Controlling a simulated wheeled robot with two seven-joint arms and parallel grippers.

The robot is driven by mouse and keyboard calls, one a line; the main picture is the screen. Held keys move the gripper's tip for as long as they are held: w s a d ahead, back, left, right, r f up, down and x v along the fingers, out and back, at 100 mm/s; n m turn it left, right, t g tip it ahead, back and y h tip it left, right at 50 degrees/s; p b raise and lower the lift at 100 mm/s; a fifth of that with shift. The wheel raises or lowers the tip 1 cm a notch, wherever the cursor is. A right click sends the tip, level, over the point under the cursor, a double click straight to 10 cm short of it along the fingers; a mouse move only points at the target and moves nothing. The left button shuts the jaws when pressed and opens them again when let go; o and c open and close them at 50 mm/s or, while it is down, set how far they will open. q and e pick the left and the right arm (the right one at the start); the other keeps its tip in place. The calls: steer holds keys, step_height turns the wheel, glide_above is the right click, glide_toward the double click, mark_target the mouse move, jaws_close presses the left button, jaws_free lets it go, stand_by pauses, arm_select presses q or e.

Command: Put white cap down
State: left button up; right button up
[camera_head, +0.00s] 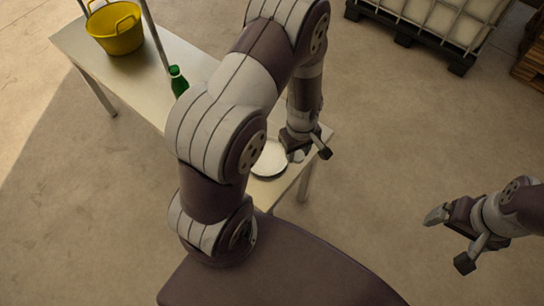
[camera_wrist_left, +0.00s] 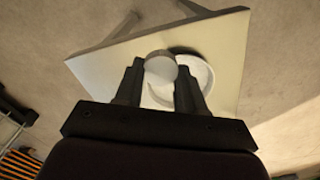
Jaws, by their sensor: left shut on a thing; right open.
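The white cap (camera_wrist_left: 160,66) is a pale round piece between the fingers of my left gripper (camera_wrist_left: 160,72) in the left wrist view. In the head view my left gripper (camera_head: 308,148) is over the near end of the table, with a bit of the cap (camera_head: 297,156) showing beside it. A white round dish (camera_head: 268,160) lies on the table just left of the gripper, partly hidden by my arm. It also shows behind the cap in the left wrist view (camera_wrist_left: 203,75). I cannot tell the cap's height over the table. My right gripper (camera_head: 450,240) is open and empty, away from the table.
The long pale table (camera_head: 87,51) carries a yellow bucket (camera_head: 118,34) at its far end and a green bottle (camera_head: 178,82) near the middle. A caged white container (camera_head: 440,18) stands on the floor at the back right. Floor around my right gripper is clear.

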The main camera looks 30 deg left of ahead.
arm_select(q)
glide_above(272, 161)
step_height(272, 161, down, 4)
steer(key=shift+d+f, duration=0.15)
steer(key=shift+f, duration=0.4)
step_height(272, 161, down, 3)
steer(key=shift+s+b, duration=0.1)
steer(key=shift+b, duration=0.4)
steer(key=shift+f, duration=0.3)
